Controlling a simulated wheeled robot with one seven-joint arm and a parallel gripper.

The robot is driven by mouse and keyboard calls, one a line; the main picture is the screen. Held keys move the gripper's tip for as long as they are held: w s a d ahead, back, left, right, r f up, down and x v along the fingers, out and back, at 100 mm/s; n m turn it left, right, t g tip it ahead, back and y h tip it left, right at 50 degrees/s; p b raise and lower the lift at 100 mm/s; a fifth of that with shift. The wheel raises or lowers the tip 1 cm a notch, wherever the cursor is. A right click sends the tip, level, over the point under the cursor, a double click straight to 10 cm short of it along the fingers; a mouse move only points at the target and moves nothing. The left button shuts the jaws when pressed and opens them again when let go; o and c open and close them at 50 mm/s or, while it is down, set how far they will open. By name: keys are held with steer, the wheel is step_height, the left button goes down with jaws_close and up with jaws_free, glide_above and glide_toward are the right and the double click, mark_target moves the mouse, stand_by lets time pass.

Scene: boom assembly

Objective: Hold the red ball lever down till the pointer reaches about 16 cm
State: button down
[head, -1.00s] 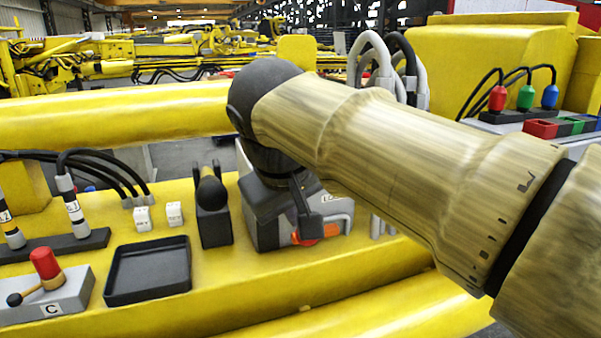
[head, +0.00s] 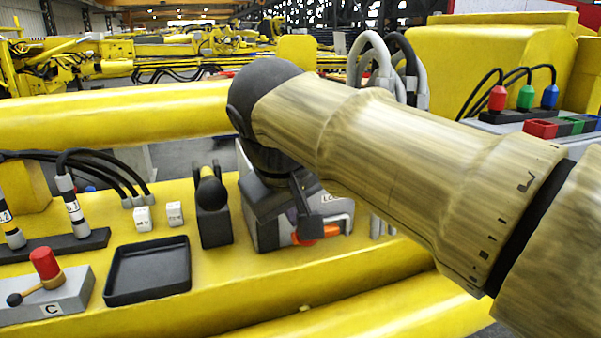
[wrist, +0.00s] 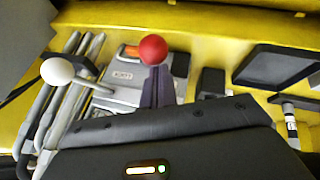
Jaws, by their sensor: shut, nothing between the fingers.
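The red ball (wrist: 152,50) of the lever shows in the wrist view, right at the tips of my gripper (wrist: 156,73). My gripper's dark fingers are shut with nothing between them; I cannot tell whether they touch the ball. In the head view my gripper (head: 308,228) points down in front of the grey lever box (head: 267,232), and I cannot make out the red ball there. An orange part (head: 322,234) shows behind the fingertips, and also beside the ball in the wrist view (wrist: 130,51). No pointer or centimetre scale is readable.
A white ball lever (wrist: 57,71) stands beside the red one in the wrist view. In the head view, a black lever block (head: 213,217), an empty black tray (head: 148,271) and a red-knobbed box marked C (head: 45,300) lie to the left. Hoses rise behind my arm.

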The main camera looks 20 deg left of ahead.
steer(key=shift+f, duration=0.35)
steer(key=s+a+r+p, duration=0.1)
steer(key=s+r+p, duration=0.3)
steer(key=r, duration=0.9)
steer(key=shift+a, duration=0.35)
steer(key=shift+s, duration=0.1)
